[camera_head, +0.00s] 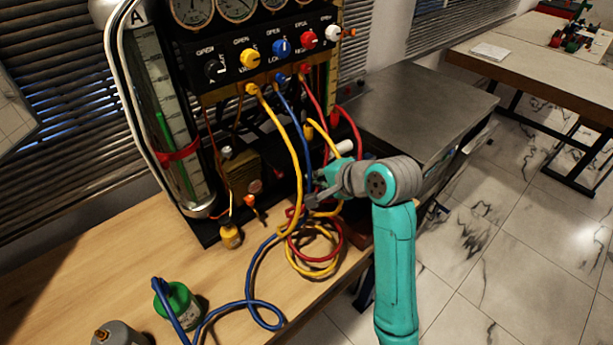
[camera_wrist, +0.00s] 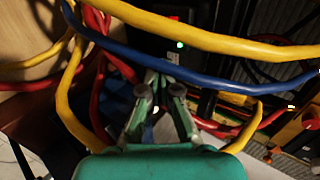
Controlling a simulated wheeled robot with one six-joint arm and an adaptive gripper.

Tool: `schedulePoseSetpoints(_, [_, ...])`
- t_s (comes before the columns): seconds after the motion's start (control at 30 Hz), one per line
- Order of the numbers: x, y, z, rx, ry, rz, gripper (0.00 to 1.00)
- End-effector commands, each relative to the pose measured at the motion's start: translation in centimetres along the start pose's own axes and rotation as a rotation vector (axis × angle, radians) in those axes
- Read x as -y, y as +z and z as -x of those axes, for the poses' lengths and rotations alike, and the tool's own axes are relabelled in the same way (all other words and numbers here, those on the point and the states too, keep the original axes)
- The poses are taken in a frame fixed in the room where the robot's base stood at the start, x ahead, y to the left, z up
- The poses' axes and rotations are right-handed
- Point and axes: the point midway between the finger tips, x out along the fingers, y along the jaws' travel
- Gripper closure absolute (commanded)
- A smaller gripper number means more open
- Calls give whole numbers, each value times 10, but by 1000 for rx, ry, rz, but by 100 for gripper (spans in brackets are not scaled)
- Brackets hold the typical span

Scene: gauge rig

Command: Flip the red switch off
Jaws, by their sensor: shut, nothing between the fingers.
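In the wrist view a black box (camera_wrist: 150,42) carries a lit green lamp (camera_wrist: 180,44). A small red part (camera_wrist: 173,18) shows at its top edge, partly behind a yellow hose; it may be the red switch, but its position is not clear. My gripper (camera_wrist: 158,80) is shut and empty, pointing at the box from below, with a blue hose crossing just beyond the tips. In the head view my gripper (camera_head: 314,195) is low in front of the rig, among the hoses. The switch cannot be made out there. I cannot tell whether the gripper touches anything.
Yellow (camera_head: 294,150), blue (camera_head: 306,135) and red hoses hang around my gripper and coil on the wooden bench (camera_head: 120,260). The gauge panel (camera_head: 265,50) with coloured knobs is above. A green canister (camera_head: 178,304) stands front left. A grey worktop (camera_head: 410,105) is at right.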

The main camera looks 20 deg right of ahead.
Motion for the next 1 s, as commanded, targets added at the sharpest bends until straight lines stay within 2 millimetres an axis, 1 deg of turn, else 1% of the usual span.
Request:
schedulePoseSetpoints(0.03, [-1, 1, -9, 2, 3, 0, 100])
schedulePoseSetpoints(0.4, [-1, 1, -77, 3, 2, 0, 100])
schedulePoseSetpoints(0.6, [0, 1, -107, 1, 2, 1, 100])
schedulePoseSetpoints(0.7, [0, 1, -117, 1, 1, 1, 100])
schedulePoseSetpoints(0.8, [0, 1, -123, 1, 1, 1, 100])
schedulePoseSetpoints(1.0, [0, 0, -126, 0, 0, 1, 100])
